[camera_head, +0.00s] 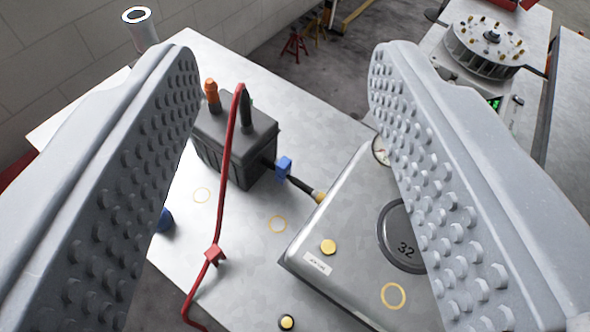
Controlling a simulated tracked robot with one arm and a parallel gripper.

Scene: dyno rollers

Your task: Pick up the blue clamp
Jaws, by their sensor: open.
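The blue clamp (284,167) is a small blue block beside the right side of a black battery-like box (237,140). A short dark rod or cable with a yellow end runs from near the clamp to a silver metal case (340,215). My gripper (287,60) is open, its two studded grey fingers wide apart at the left and right. The blue clamp shows in the gap between the fingers, with nothing held. Whether the clamp touches the box is too small to tell.
A red cable (229,150) with a red clamp (213,254) arches in front of the box. Another blue object (165,220) is partly hidden by the left finger. The grey table (255,260) has bare patches with yellow rings. A round machine (486,48) stands at the upper right.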

